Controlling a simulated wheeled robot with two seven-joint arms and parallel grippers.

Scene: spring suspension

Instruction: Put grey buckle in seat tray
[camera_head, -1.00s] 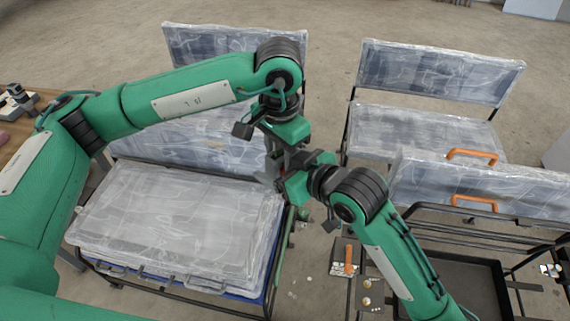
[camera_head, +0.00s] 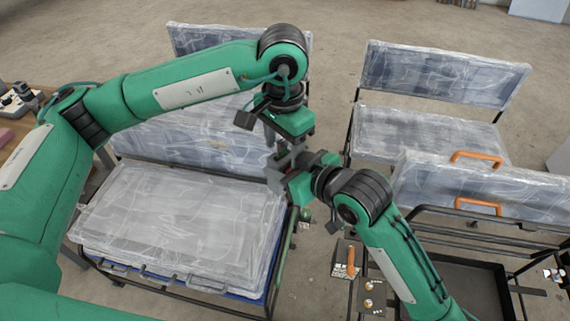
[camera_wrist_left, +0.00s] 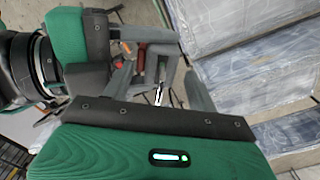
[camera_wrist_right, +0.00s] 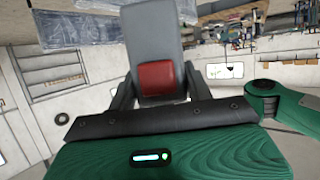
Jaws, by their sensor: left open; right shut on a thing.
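The grey buckle (camera_wrist_right: 156,42) has a red button and stands upright between the fingers of my right gripper in the right wrist view. My right gripper (camera_head: 284,178) is shut on it, in mid-air at the middle of the head view. My left gripper (camera_head: 283,148) is open just above and beside it. In the left wrist view, the buckle's red part (camera_wrist_left: 141,56) shows close to my open left fingers; I cannot tell whether they touch. Which container is the seat tray is not clear; a black tray (camera_head: 462,278) is at the lower right.
A plastic-wrapped seat (camera_head: 180,222) lies on a blue-edged cart at the left. Other wrapped seats (camera_head: 430,132) stand at the back and right, one with orange handles (camera_head: 478,204). A small box with an orange item (camera_head: 346,258) is at lower centre. Floor shows between the seats.

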